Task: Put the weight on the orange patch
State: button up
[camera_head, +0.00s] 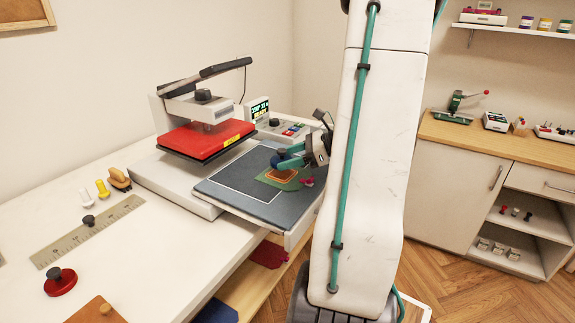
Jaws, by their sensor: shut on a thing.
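The orange patch (281,175) lies on a green cloth piece on the dark grey plate (237,183) of the heat press. My gripper (288,158) is just above the patch's far edge, reaching in from the right. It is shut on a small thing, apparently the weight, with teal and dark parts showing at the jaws. Which parts are the weight and which are my fingers is hard to tell at this size. Whether it touches the cloth cannot be told.
The red upper platen (205,139) hangs raised at the left of the plate. A small magenta-red piece (307,181) sits at the cloth's right edge.

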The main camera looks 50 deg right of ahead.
jog(key=shift+w+a+f, duration=0.1)
jog(key=shift+f, duration=1.1)
jog(key=shift+f, duration=0.15)
jog(key=o, duration=1.3)
jog(key=shift+c, duration=0.2)
